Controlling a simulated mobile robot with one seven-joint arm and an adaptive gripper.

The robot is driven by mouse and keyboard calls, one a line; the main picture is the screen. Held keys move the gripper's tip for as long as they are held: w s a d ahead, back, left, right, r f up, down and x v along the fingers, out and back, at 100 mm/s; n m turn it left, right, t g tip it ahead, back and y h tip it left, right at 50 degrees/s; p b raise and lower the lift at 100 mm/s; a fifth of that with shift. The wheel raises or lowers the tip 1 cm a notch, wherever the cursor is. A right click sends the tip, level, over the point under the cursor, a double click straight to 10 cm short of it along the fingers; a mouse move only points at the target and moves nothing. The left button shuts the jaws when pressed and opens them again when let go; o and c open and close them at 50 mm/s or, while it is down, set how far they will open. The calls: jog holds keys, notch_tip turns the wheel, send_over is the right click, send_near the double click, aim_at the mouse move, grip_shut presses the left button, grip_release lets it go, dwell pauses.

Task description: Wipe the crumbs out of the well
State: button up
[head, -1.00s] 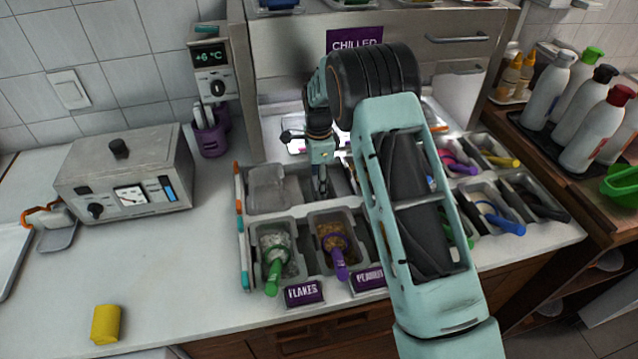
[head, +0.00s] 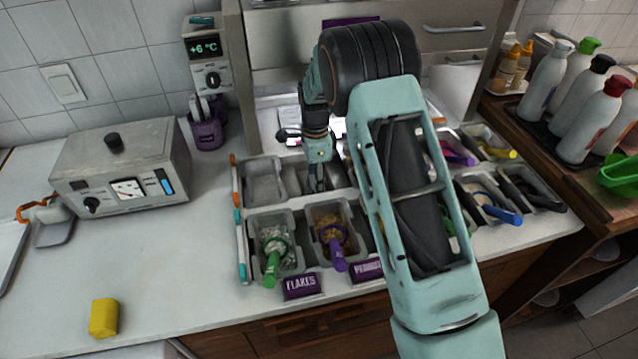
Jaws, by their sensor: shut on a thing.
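My gripper (head: 317,184) points down into the second back-row well (head: 293,178) of the grey topping tray. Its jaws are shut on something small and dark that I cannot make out. The back-left well (head: 263,182), to the gripper's left, looks empty. No crumbs can be told apart at this size. A yellow block like a sponge (head: 103,317) lies on the counter at the front left, away from the gripper.
In front stand a well of flakes (head: 275,243) with a green scoop and a brown-filled well (head: 331,231) with a purple scoop. A grey control box (head: 122,170) stands left, bottles (head: 592,122) right. The left counter is mostly clear.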

jog(key=shift+w+a, duration=0.25)
jog(key=shift+r, duration=0.2)
notch_tip(320, 180, up, 13)
jog(key=p, duration=0.7)
jog(key=shift+p, duration=0.3)
jog(key=shift+f, duration=0.1)
jog(key=s+d+r+n+p, duration=0.1)
jog(key=s+d+r+n, duration=0.1)
jog(key=s+d+n, duration=0.5)
jog(key=s+d+r+n+p, duration=0.1)
jog(key=s+d+r+n, duration=0.2)
jog(key=s+d+n, duration=0.4)
jog(key=d, duration=0.3)
jog(key=shift+s+n, duration=0.15)
jog(key=shift+n, duration=0.25)
